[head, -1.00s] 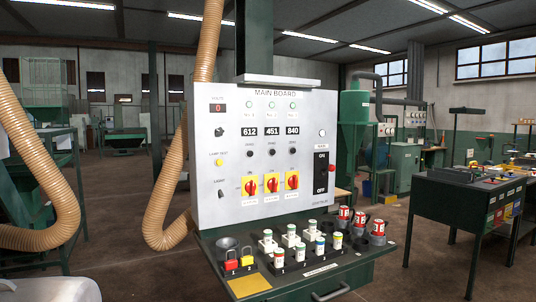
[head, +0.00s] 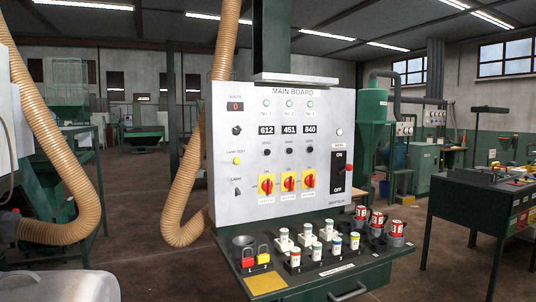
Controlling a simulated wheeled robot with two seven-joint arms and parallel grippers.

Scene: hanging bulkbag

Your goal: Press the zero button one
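The main board (head: 225,190) is a white upright panel in the middle of the head view. Three counters read 612, 451 and 840. Zero button one (head: 266,152) is a small dark round button below the left counter (head: 266,130), which reads 612. Similar dark buttons sit below the middle counter (head: 289,152) and the right counter (head: 310,149). Their small labels are too blurred to read surely. Nothing covers zero button one. Neither of my grippers can be seen in the head view.
Below the buttons are three red-and-yellow rotary switches (head: 288,181). A dark green shelf (head: 330,280) juts out below the board, holding padlocks, several small cylinders and red plugs. A beige hose (head: 180,205) hangs left of the board. A dark workbench (head: 480,200) stands at right.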

